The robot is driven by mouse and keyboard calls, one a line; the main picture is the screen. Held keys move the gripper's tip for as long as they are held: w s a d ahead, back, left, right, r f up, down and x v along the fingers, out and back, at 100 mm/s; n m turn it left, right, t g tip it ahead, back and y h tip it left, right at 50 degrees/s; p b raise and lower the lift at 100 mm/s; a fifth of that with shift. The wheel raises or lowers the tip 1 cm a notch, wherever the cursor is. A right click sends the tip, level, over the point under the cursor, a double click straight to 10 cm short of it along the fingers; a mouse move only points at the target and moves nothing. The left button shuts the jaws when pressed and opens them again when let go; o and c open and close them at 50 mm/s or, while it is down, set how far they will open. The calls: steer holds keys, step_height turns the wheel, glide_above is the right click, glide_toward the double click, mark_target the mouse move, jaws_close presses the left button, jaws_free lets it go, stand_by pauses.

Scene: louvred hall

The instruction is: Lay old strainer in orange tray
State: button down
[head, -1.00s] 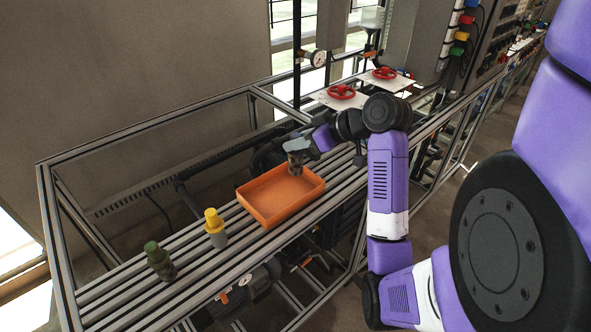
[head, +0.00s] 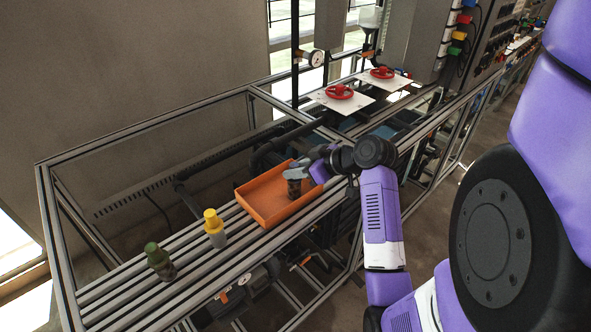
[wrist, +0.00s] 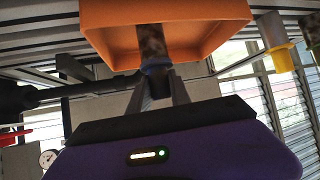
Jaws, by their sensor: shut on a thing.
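The old strainer (head: 294,188), a dark, mottled brown piece, hangs roughly upright from my gripper (head: 298,172) over the right part of the orange tray (head: 252,213). In the wrist view the strainer (wrist: 152,45) has a bluish end between my two fingertips (wrist: 157,80), which are shut on it. Its far end reaches into the tray opening, with the orange tray (wrist: 215,14) around it. I cannot tell whether it touches the tray floor.
A yellow-topped grey piece (head: 214,230) and a green-topped dark piece (head: 160,262) stand on the slatted rack left of the tray. Two red handwheels (head: 340,91) on white plates lie behind. Bare slats (head: 190,262) show between the pieces.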

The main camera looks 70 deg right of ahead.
steer(key=shift+f, duration=0.15)
steer(key=c, duration=1.2)
jaws_free()
